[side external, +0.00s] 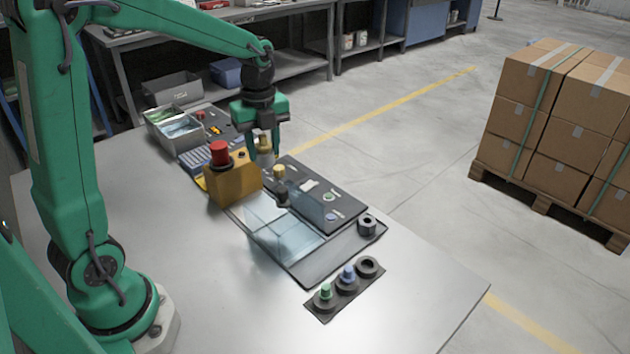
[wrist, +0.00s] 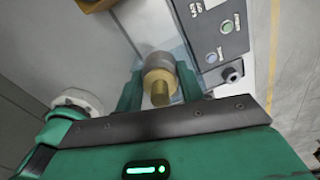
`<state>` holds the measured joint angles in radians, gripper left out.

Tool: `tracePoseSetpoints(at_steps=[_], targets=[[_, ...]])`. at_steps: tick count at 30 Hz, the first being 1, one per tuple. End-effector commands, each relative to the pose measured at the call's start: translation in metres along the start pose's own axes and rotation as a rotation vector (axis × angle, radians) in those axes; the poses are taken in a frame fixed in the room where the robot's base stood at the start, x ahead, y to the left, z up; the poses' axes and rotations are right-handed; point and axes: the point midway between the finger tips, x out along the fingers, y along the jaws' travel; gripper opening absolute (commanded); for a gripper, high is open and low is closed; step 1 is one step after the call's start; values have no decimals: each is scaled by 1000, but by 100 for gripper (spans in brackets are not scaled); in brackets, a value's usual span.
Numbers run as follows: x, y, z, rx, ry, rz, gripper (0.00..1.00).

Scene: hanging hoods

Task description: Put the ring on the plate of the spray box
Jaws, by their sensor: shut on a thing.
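My gripper (side external: 264,146) hangs over the far part of the bench, behind the yellow box with a red button (side external: 232,182). It is shut on a brass-coloured round piece (side external: 265,157), which shows between the fingers in the wrist view (wrist: 160,84) with a narrower stub toward the camera. A clear, box-like hood (side external: 274,222), which seems to be the spray box, stands in front on a dark base (side external: 318,262). Its plate cannot be made out. A dark ring-shaped piece (side external: 367,226) sits at the base's right end. I cannot tell which piece is the task's ring.
A second brass knob (side external: 280,171) stands just right of my gripper. A dark panel with buttons (side external: 318,195) lies behind the hood. A black holder (side external: 345,289) with green and blue knobs is at the front. Grey bins (side external: 175,123) stand at the back.

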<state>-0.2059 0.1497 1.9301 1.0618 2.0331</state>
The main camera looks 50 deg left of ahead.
Motion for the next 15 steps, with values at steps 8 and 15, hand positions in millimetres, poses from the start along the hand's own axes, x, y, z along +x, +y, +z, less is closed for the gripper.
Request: tracePoseSetpoints(at_steps=[8,15], targets=[[0,17,29,-101,0,-1,15],[16,23,37,-129,1,3,15]])
